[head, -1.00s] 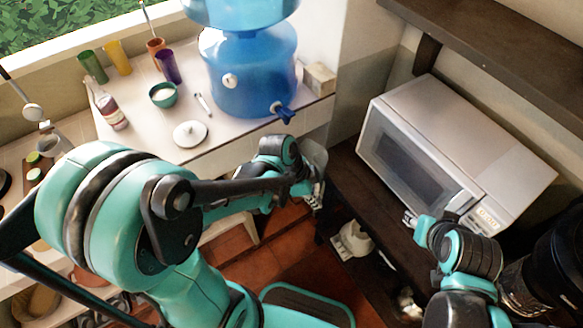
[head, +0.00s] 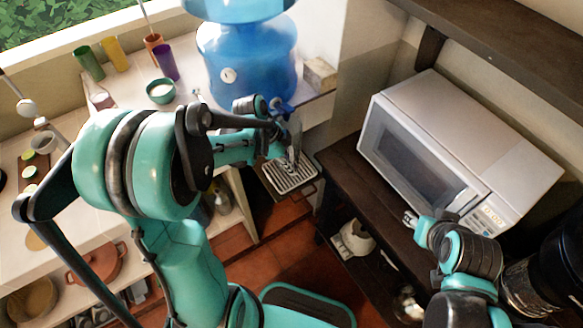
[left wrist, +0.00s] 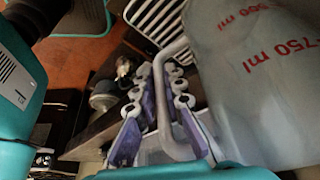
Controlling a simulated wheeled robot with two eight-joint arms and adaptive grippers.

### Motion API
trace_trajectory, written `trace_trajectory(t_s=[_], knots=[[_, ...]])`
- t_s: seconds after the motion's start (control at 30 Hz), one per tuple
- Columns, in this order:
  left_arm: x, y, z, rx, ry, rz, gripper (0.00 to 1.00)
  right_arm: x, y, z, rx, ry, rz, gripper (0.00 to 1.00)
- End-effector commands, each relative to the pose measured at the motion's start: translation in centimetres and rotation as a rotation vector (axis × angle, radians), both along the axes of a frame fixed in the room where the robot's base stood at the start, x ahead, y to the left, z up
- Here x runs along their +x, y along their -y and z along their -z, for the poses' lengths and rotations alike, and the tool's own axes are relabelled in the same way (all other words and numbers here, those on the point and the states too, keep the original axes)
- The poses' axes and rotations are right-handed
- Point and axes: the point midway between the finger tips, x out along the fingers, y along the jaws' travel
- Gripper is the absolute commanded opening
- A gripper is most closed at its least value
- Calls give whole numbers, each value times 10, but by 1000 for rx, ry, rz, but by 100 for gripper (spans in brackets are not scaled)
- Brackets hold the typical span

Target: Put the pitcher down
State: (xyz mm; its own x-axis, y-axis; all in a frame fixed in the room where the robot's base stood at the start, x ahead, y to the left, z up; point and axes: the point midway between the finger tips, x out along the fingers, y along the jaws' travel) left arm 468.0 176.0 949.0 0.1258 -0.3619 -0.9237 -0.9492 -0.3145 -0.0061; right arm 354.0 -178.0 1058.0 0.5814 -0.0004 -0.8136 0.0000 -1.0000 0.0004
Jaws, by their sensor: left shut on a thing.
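The pitcher (left wrist: 255,80) is grey and translucent with red "750 ml" marks. It fills the right of the left wrist view. My left gripper (left wrist: 168,80) is shut on its pale handle (left wrist: 165,105), with fingers on both sides. In the head view the left gripper (head: 291,160) is beside the blue water dispenser's tap, above a slatted drip tray (head: 290,176). Only a small grey part of the pitcher (head: 296,130) shows there. My right gripper (head: 411,220) is by the microwave's front; its fingers are too small to read.
The blue dispenser (head: 248,70) stands on the white counter, with cups and a small bowl (head: 160,91) to its left. A white microwave (head: 465,135) sits on a dark shelf (head: 350,175) at right. A kettle-like white object (head: 355,238) is lower down.

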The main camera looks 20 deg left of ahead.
Motion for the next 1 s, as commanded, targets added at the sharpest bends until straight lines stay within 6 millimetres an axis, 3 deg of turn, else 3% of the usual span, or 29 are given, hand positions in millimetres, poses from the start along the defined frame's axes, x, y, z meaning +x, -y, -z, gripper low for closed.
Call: trace_trajectory(t_s=[0.1, 0.5, 0.53, 0.6, 1.0], knots=[[0, 1, 9, 0, 0, 1, 0, 0, 0, 6, 0, 0, 0, 40], [-1, 1, 13, 0, 0, 1, 0, 0, 0, 9, 0, 0, 0, 40], [-1, 1, 13, 0, 0, 1, 18, 0, 0, 8, 0, 0, 0, 40], [-1, 1, 12, 0, 0, 1, 31, 0, 0, 7, 0, 0, 0, 40], [-1, -1, 4, 0, 1, 0, 31, 0, 0, 2, 0, 0, 0, 40]])
